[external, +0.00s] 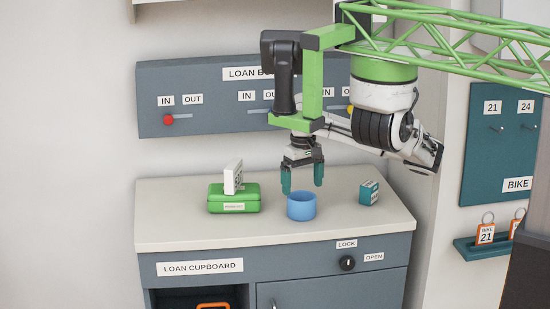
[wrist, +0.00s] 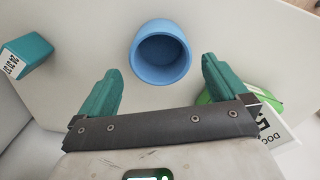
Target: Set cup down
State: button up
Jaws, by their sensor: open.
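The blue cup (external: 301,206) stands upright on the white top of the loan cupboard (external: 180,230). In the wrist view the cup (wrist: 160,52) appears empty, beyond my fingertips and between their lines. My gripper (external: 302,180) is open, with teal fingers pointing down just above and behind the cup's rim. In the wrist view the gripper (wrist: 163,72) holds nothing, and both fingers look apart from the cup.
A green case (external: 233,198) with a white card block (external: 233,177) on it is left of the cup. A small teal box (external: 369,192) is to the right. The loan board (external: 200,110) is on the wall behind. The front left of the countertop is clear.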

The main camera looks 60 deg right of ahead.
notch_tip(320, 180, up, 7)
dwell(0.3)
dwell(0.5)
